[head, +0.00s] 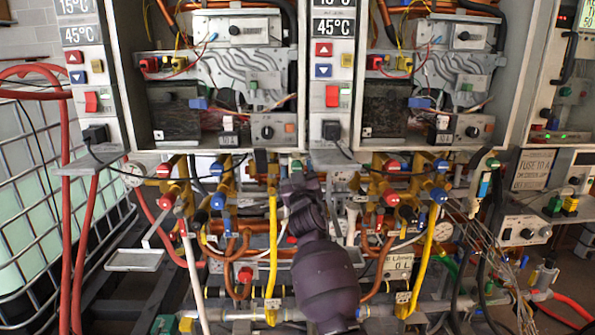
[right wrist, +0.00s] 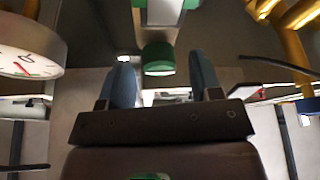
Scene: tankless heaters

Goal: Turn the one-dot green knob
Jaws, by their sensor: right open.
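My right gripper (head: 296,184) reaches up from the bottom middle of the head view, under the two open heater units. Its fingers show in the right wrist view (right wrist: 162,80), spread apart with nothing gripped. A green knob (right wrist: 158,59) on a pale fitting is between and just beyond the fingertips, and I see no contact. In the head view a small green knob (head: 297,164) shows just above the gripper, partly crowded by it. No dot marking is readable on either. My left gripper is not in view.
A round gauge (right wrist: 28,47) is left of the fingers in the wrist view, and yellow pipes (right wrist: 300,30) are at right. Yellow hoses (head: 272,245) and copper pipes surround the arm. Another green knob (head: 493,162) is farther right. A caged tank (head: 50,190) stands at left.

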